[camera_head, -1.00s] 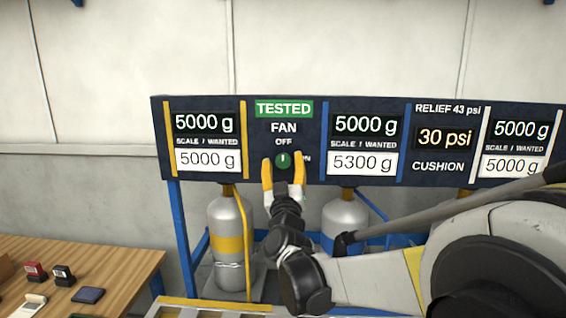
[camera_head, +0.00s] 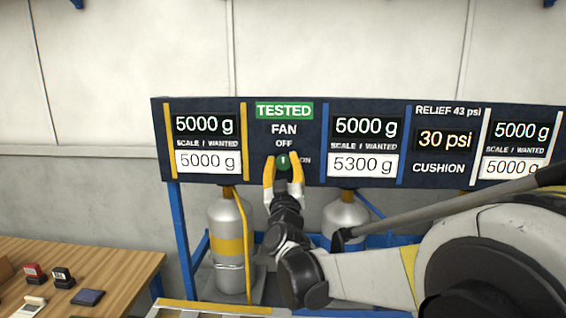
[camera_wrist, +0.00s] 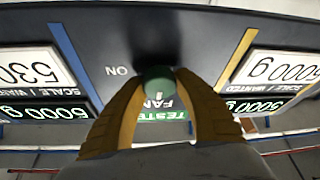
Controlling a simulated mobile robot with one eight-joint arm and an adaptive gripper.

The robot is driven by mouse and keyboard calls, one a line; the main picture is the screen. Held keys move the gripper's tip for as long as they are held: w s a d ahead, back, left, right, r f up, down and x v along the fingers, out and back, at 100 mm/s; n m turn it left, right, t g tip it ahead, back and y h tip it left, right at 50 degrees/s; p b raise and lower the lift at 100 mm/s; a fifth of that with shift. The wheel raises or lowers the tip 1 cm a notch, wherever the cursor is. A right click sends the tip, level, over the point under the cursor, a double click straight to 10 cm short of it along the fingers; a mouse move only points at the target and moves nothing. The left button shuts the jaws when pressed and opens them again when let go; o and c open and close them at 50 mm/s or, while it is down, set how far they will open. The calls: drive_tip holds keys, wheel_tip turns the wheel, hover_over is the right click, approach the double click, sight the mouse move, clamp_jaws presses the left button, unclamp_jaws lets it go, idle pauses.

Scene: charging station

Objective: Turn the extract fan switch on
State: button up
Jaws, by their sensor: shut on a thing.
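The fan switch is a round green knob (camera_head: 283,161) on the dark panel, below the FAN and OFF labels (camera_head: 283,136), with ON to its right. Its light mark looks upright, towards OFF. My gripper (camera_head: 283,168) has its yellow fingers on either side of the knob. In the wrist view, which is upside down, the fingers (camera_wrist: 158,92) are closed against the green knob (camera_wrist: 159,82).
The panel (camera_head: 400,108) carries several scale displays and a 30 psi cushion display (camera_head: 444,138). Grey cylinders (camera_head: 226,240) stand beneath it. A wooden table (camera_head: 120,268) with stamps (camera_head: 63,277) is at the lower left.

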drive_tip(key=m+h, duration=0.2)
drive_tip(key=m, duration=0.1)
drive_tip(key=m+h, duration=0.2)
drive_tip(key=m, duration=0.2)
drive_tip(key=shift+r+p, duration=0.1)
drive_tip(key=shift+p, duration=0.2)
drive_tip(key=m+h, duration=0.1)
drive_tip(key=m, duration=0.2)
drive_tip(key=m+g+h+p, duration=0.1)
drive_tip(key=m+h, duration=0.1)
drive_tip(key=m, duration=0.1)
drive_tip(key=shift+d+m, duration=0.15)
drive_tip(key=shift+m, duration=0.25)
drive_tip(key=m+g+h+p, duration=0.1)
drive_tip(key=m, duration=0.1)
drive_tip(key=m+g+h+p, duration=0.1)
drive_tip(key=m, duration=0.2)
drive_tip(key=shift+d+m+g+p, duration=0.1)
drive_tip(key=shift+m+g+p, duration=0.8)
drive_tip(key=shift+m, duration=1.4)
drive_tip(key=shift+f, duration=0.2)
drive_tip(key=o, duration=1.2)
drive_tip(key=shift+c, duration=0.2)
